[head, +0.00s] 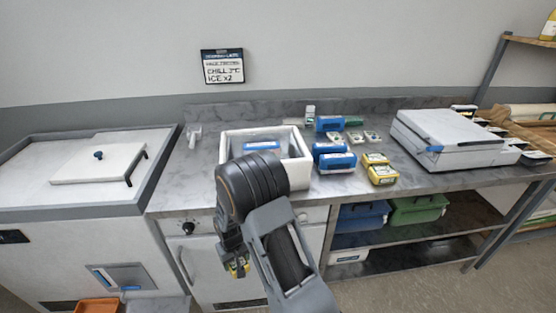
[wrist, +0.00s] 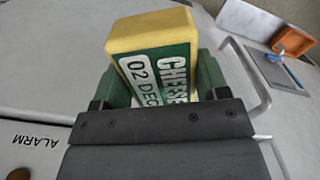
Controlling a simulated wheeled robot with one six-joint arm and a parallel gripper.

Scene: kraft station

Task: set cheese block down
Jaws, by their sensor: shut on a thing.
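A yellow cheese block (wrist: 150,32) with a green label reading "CHEESE 02 DEC" is between the fingers of my gripper (wrist: 155,85) in the wrist view. My gripper is shut on it. The block is off the counter, held in the air. My arm hides part of the counter's front edge.
A white open box (head: 232,171) with a blue pack (head: 262,147) inside stands on the grey counter (head: 190,190). Blue packs (head: 337,163) and yellow blocks (head: 382,175) lie to its right, then a white lidded case (head: 450,138). Counter space left of the box is mostly clear.

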